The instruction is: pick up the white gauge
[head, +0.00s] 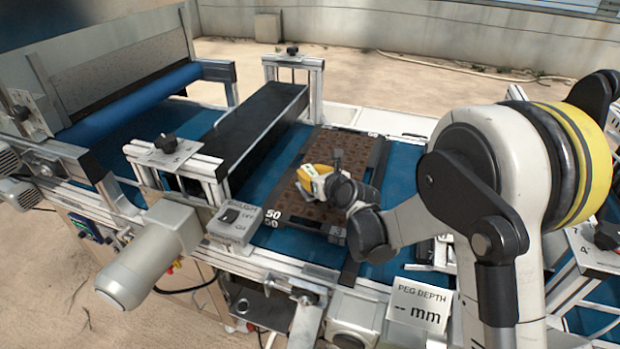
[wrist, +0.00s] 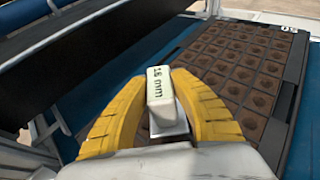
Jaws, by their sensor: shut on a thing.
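My gripper (wrist: 165,105) has yellow fingers closed on the white gauge (wrist: 161,86), a small white block marked "16 mm" in the wrist view. The gauge stands up between the fingertips, its printed face toward the wrist camera. In the head view my gripper (head: 309,174) is over the brown seed tray (head: 318,214), and the gauge is too small there to tell apart from the gripper. In the wrist view the tray (wrist: 287,95) lies beyond and to the right of the fingers. The lower part of the gauge is partly hidden by the gripper.
The tray with rows of cells sits on a blue conveyor belt (head: 262,236). A black crossbar (head: 262,132) spans the belt left of the tray. A grey motor (head: 150,257) and a "PEG DEPTH -- mm" sign (head: 420,304) stand along the near edge.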

